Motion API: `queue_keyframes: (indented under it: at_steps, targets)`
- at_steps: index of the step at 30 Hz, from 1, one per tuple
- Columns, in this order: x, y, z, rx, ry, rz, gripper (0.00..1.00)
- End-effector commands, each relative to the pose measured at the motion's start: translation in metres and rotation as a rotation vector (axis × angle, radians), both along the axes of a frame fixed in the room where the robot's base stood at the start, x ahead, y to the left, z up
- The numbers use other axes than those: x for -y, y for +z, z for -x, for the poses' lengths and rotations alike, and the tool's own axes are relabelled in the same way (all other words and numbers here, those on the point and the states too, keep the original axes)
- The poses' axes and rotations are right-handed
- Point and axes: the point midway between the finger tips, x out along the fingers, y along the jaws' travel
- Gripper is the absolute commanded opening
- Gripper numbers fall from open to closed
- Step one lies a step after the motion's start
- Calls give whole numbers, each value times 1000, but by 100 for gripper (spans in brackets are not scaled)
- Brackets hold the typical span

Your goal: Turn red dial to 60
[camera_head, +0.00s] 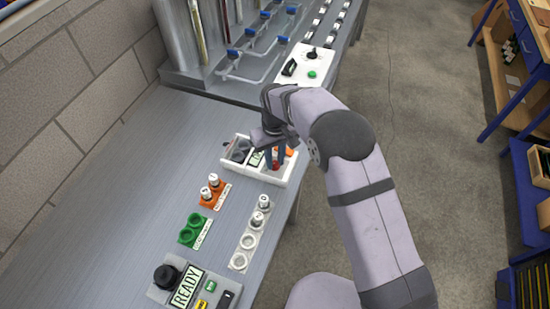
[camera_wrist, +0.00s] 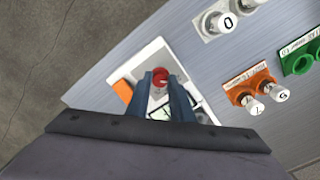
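The red dial (camera_wrist: 160,80) sits in a white tray-like box (camera_wrist: 155,48) on the grey bench. It also shows in the head view (camera_head: 276,166), partly hidden by my gripper. My gripper (camera_wrist: 159,77) reaches down over the box, with its two blue fingers apart, one on each side of the red dial. I cannot tell whether they touch it. In the head view my gripper (camera_head: 270,158) is seen from the side, over the box. The dial's scale and pointer are too small or too covered to read.
The box also holds an orange part (camera_head: 289,150) and dark parts (camera_head: 238,151). Orange (camera_head: 212,190), green (camera_head: 194,230) and white (camera_head: 250,240) fixtures stand nearby. A READY panel (camera_head: 187,287) is at the front. A white control box (camera_head: 303,66) lies beyond. Bare bench is at left.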

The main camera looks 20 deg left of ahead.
Motion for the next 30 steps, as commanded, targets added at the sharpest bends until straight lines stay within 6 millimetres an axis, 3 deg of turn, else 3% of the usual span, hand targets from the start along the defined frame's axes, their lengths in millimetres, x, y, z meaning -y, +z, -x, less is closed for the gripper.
queue_keyframes:
  at_steps: [2,16,30]
  targets:
    - [0,0,0,1,0,1,0]
    - [0,0,0,1,-73,0,0]
    - [0,0,-1,1,-445,-1,0]
